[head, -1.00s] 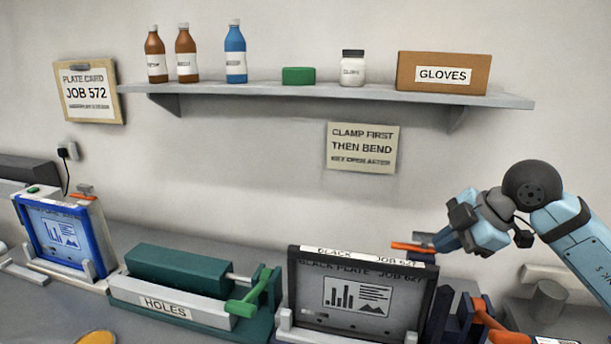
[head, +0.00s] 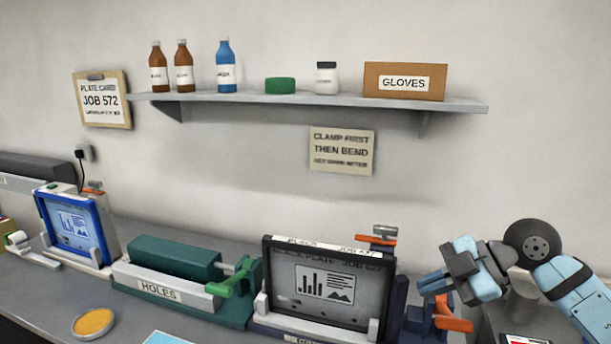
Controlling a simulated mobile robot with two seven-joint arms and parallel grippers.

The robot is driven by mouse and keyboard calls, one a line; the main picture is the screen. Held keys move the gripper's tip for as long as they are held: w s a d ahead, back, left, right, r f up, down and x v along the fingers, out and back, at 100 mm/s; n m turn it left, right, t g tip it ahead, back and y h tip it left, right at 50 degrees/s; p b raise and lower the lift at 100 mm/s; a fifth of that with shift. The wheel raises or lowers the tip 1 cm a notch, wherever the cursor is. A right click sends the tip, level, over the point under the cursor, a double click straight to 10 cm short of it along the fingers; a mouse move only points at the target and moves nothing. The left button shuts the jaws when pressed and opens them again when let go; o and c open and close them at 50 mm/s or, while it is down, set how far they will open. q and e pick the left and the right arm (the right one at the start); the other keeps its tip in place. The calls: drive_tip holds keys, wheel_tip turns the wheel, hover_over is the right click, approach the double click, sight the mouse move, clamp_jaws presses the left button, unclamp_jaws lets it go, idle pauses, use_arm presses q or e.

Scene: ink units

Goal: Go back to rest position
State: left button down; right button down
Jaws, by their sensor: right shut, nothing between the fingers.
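My right gripper (head: 432,285) is at the lower right of the head view, on its blue and dark grey arm. Its fingers are shut with nothing between them. They are just right of the black plate (head: 330,285), in front of the dark blue clamp post with an orange lever (head: 453,318); I cannot tell if they touch it. My left gripper is not in view.
A green punch marked HOLES (head: 160,290) stands left of the black plate. A blue-framed plate unit (head: 72,225) is farther left. A shelf (head: 300,101) with bottles and a GLOVES box (head: 404,82) runs along the wall above.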

drive_tip(key=s+a+f+n+y, duration=0.1)
drive_tip(key=s+a+f+y, duration=0.2)
drive_tip(key=a+y, duration=0.4)
drive_tip(key=s+d+f+m+t+h+p, duration=0.1)
drive_tip(key=s+d+f+m+t+h, duration=0.3)
drive_tip(key=f+m+t, duration=0.45)
drive_tip(key=s+d+f+m+t+h+p, duration=0.1)
drive_tip(key=d+f+m+t+h, duration=0.1)
drive_tip(key=f+m+t+h, duration=0.7)
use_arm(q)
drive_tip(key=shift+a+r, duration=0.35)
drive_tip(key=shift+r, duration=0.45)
use_arm(e)
drive_tip(key=s+f+m+g+h, duration=0.1)
drive_tip(key=s+f+m+g, duration=0.1)
drive_tip(key=s+f+g, duration=0.7)
drive_tip(key=s+f, duration=0.4)
drive_tip(key=f, duration=0.4)
drive_tip(key=shift+s+f+m, duration=0.15)
drive_tip(key=shift+f+m, duration=0.2)
drive_tip(key=shift+f, duration=0.05)
drive_tip(key=shift+a, duration=0.15)
